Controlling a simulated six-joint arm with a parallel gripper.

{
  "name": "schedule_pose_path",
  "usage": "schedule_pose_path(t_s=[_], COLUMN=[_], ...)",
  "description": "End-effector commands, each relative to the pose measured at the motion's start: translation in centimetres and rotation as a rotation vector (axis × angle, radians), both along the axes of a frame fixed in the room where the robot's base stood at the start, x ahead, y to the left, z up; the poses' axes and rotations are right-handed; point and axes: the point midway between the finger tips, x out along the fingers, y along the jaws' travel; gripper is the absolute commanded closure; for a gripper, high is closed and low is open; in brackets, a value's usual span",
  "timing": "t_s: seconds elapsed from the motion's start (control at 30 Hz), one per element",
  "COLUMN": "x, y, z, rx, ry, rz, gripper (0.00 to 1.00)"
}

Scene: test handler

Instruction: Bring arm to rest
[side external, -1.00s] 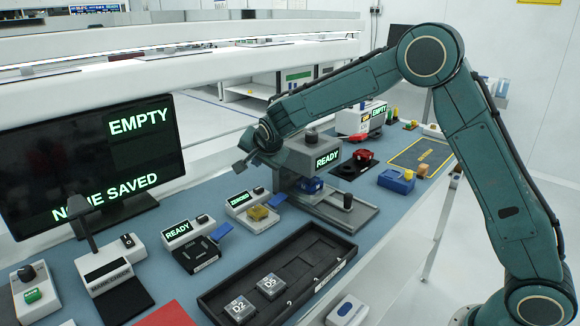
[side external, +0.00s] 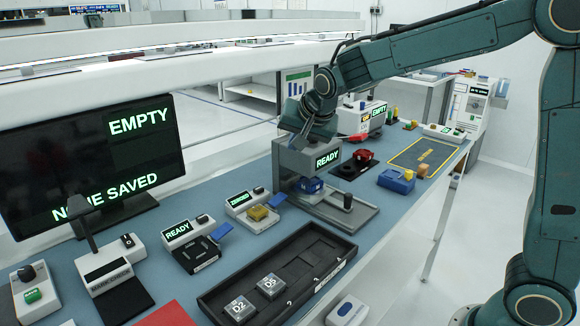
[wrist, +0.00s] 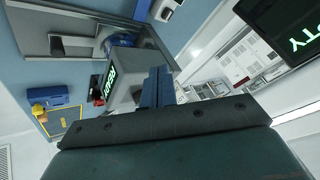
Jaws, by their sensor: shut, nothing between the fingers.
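My gripper (side external: 300,141) is at the end of the green arm, above the table at the grey test handler (side external: 318,160) with the green READY sign. Its fingers point down and show no object between them. In the wrist view my gripper (wrist: 158,72) has its two fingers together, empty, with the handler (wrist: 122,84) beyond them. In the side view I cannot tell whether the fingers touch the handler's top or are only in front of or behind it.
A black tray (side external: 335,268) holds two chips, D2 (side external: 240,308) and D5 (side external: 270,285). A monitor (side external: 95,150) reading EMPTY stands at the left. A blue block (side external: 396,181) lies right of the handler. The outlined mat (side external: 423,157) is largely clear.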

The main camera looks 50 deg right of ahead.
Motion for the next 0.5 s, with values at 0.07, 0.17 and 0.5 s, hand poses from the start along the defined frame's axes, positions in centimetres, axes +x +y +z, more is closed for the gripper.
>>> schedule_pose_path(t_s=[0.07,0.17,0.5], x=[-2.2,-4.8,-14.1], y=[-0.1,-0.1,0.0], z=[1.0,1.9,3.5], rx=[-0.014,-0.034,-0.109], ry=[0.016,0.042,0.118], rz=[0.045,0.104,0.318], gripper=[1.0,1.0,1.0])
